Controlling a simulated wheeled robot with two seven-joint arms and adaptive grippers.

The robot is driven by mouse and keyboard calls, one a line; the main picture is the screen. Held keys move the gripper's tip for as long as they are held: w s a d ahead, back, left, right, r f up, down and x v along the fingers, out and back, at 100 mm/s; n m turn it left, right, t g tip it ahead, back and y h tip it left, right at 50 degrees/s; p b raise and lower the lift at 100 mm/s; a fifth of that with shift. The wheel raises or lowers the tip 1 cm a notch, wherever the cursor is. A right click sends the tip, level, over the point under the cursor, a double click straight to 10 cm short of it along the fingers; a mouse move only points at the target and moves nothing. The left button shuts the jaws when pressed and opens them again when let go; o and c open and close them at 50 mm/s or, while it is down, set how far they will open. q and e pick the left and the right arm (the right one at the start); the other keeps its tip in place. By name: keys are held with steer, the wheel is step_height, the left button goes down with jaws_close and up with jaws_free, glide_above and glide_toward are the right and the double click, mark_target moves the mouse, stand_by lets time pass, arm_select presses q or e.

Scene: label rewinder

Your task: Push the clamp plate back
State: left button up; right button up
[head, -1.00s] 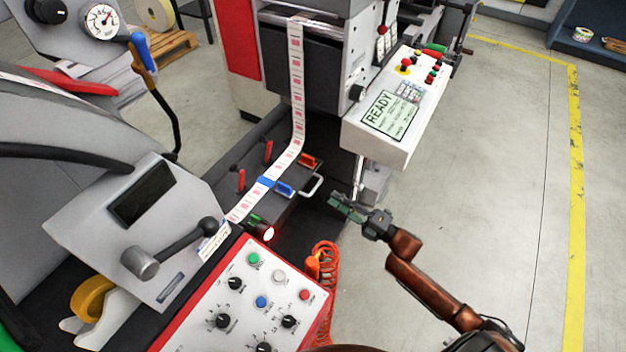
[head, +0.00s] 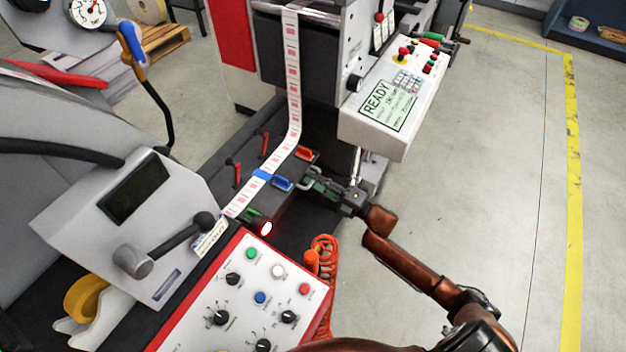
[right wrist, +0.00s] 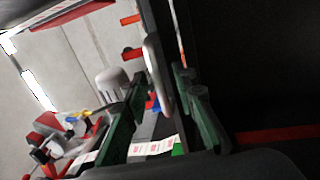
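A grey D-shaped handle (head: 306,181) sticks out from the right side of the dark splice table (head: 284,204). I take it to belong to the clamp plate, whose own outline is hard to make out. My right gripper (head: 314,184) is at this handle, coming from the right. In the right wrist view the grey handle bar (right wrist: 157,72) stands between the two green fingers (right wrist: 162,112), which are apart. I cannot tell whether either finger touches it. My left gripper is not in view.
A READY panel (head: 390,105) overhangs behind my right gripper. A button console (head: 245,290) and a coiled orange hose (head: 325,260) are nearer. Floor at right is clear.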

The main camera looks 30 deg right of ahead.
jaws_close()
stand_by(0.4)
